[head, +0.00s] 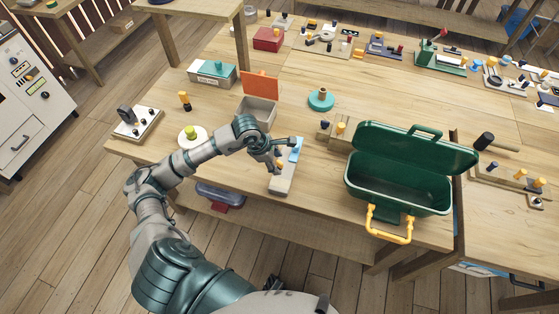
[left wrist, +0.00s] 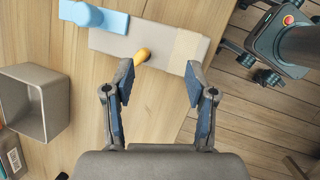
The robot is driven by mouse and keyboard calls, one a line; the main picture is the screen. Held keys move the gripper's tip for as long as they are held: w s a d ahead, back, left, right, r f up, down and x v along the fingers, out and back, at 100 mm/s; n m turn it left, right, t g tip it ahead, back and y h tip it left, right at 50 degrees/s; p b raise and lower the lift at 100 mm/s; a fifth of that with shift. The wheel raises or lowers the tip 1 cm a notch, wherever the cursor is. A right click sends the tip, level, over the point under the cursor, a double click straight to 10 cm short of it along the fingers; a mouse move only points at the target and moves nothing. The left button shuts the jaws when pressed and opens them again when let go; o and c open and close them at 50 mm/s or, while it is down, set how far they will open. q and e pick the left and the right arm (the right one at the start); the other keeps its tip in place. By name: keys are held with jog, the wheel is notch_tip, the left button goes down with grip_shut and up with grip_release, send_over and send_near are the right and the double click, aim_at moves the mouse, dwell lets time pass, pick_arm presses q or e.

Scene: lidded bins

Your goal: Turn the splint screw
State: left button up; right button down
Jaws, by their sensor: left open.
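A pale grey block (head: 281,184) with a blue piece (head: 294,148) lies near the front edge of the wooden table; it seems to be the splint. In the left wrist view the block (left wrist: 186,46) carries a blue part with a round knob (left wrist: 88,14) at its left end. A yellow-orange knob (left wrist: 142,55), likely the screw, sticks out of the block's edge. My left gripper (left wrist: 160,74) is open, its fingers on either side of the knob, which is closer to the left finger. I cannot tell whether they touch. My right gripper is not in view.
A grey bin with a raised orange lid (head: 257,110) stands just behind my left gripper. An open green toolbox (head: 400,187) stands to the right. The front table edge is close.

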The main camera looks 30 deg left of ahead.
pick_arm(q)
jog(key=s+a+r+n+t+p, duration=0.2)
jog(key=s+a+r+n+t, duration=0.3)
jog(key=s+n, duration=0.4)
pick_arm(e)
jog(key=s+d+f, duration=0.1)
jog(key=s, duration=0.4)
pick_arm(q)
jog(key=b, duration=0.6)
send_near(279, 162)
jog(key=f, duration=0.1)
jog(key=shift+n+y, duration=0.3)
jog(key=shift+n, duration=0.1)
jog(key=x, duration=0.8)
jog(key=shift+w+d+r, duration=0.15)
jog(key=shift+w+d, duration=0.15)
jog(key=shift+d, duration=0.05)
jog(key=shift+w+d+f, duration=0.15)
jog(key=shift+w+f, duration=0.3)
jog(key=shift+f, duration=0.05)
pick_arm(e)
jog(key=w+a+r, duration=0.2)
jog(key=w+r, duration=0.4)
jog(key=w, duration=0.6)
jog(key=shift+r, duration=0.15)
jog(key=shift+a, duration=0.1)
pick_arm(q)
grip_shut()
